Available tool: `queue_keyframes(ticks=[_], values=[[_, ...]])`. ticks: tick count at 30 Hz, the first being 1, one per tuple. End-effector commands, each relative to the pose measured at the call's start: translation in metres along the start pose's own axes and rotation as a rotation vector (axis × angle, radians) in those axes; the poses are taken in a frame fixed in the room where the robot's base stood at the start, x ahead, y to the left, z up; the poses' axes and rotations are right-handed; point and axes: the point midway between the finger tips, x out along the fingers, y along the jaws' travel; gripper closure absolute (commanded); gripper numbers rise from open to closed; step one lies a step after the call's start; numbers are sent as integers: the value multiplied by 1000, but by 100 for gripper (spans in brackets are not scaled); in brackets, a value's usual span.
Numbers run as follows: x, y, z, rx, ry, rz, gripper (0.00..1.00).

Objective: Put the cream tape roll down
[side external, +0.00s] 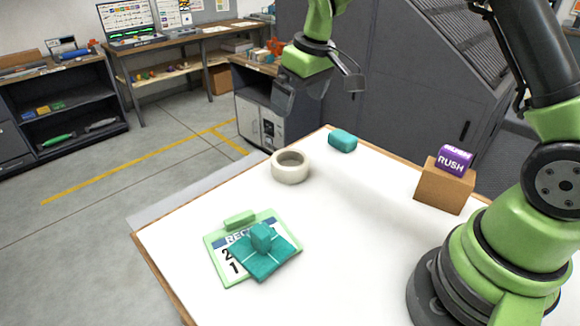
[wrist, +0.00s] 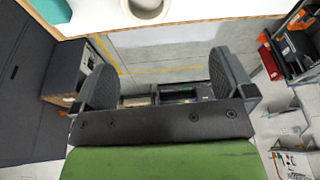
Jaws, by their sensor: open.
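The cream tape roll (side external: 290,167) lies flat on the white table near its far left edge. It also shows cut off at the top of the wrist view (wrist: 146,8). My gripper (side external: 300,98) is in the air above the table's far edge, above and apart from the roll. In the wrist view my gripper (wrist: 160,85) has its two fingers wide apart with nothing between them.
A teal block (side external: 343,141) lies right of the roll. A purple RUSH stamp (side external: 454,159) sits on a brown box (side external: 444,188). A green clipboard (side external: 222,274) bears a teal pad (side external: 268,264) with a teal piece on it. The table's middle (side external: 350,220) is clear.

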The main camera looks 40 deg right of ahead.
Motion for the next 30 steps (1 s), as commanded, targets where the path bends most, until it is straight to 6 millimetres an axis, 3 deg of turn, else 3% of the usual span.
queue_keyframes(ticks=[1, 6, 30], values=[[23, 6, -2, -22, -30, 0, 0], [73, 19, -4, -91, -81, 1, 0], [176, 25, 4, -117, -102, -1, 0]])
